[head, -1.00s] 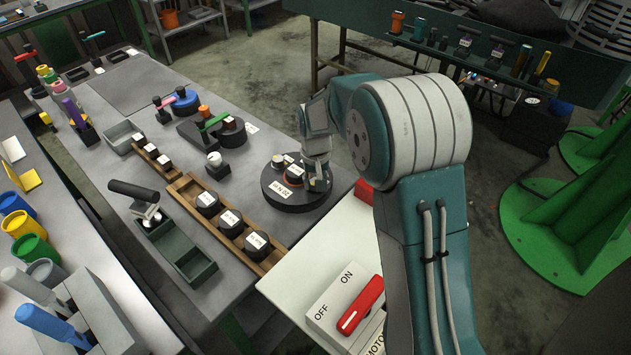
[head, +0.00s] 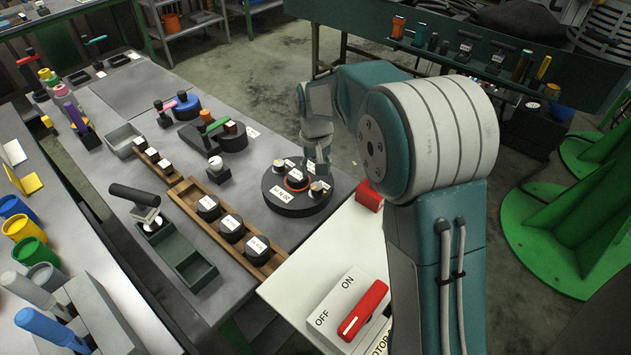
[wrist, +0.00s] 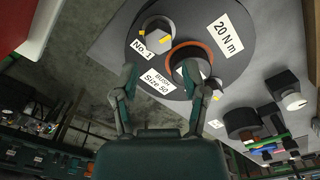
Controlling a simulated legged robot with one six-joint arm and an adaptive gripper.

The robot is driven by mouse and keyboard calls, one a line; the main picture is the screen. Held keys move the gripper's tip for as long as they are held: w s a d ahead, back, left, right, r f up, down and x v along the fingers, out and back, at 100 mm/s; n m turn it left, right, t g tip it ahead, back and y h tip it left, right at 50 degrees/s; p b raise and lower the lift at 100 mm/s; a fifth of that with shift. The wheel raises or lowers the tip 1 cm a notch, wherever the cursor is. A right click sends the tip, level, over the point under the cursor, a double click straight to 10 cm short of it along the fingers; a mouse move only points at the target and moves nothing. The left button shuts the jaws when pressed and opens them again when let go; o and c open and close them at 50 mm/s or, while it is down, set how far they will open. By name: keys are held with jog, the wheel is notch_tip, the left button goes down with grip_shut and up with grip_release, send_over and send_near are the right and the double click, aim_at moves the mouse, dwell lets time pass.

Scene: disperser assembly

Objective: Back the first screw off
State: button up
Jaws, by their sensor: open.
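A round black fixture (head: 283,209) sits at the right end of the grey table, with an orange-ringed hub (head: 297,179) and small screws around it. A light screw head with yellow marks (head: 318,188) stands on its right side. In the wrist view, a screw (wrist: 157,32) with yellow marks stands beside the "No. 1" label (wrist: 153,44); the orange-ringed hub (wrist: 192,54) is to its right. My gripper (wrist: 163,78) is open, its fingers apart with nothing between them.
A wooden rack (head: 208,235) with several black labelled pieces lies left of the fixture. A green tray (head: 186,262) is further left. A white panel with a red ON/OFF switch (head: 363,308) is in front, and a red block (head: 369,195) stands right of the fixture.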

aim_at(316, 186)
notch_tip(316, 186, up, 6)
jog(key=shift+r, duration=0.1)
dwell(0.5)
jog(key=s+d+r+t, duration=0.1)
jog(key=s+d+r, duration=0.2)
jog(key=s+r, duration=0.25)
jog(key=s+d+r+t, duration=0.2)
jog(key=s+d+r, duration=0.2)
jog(key=s, duration=0.3)
jog(key=s+d+f+m+t, duration=0.1)
jog(key=s+d+t, duration=0.1)
jog(key=s, duration=1.3)
jog(key=shift+s+d+t, duration=0.3)
jog(key=shift+s+d, duration=0.1)
jog(key=shift+d, duration=0.5)
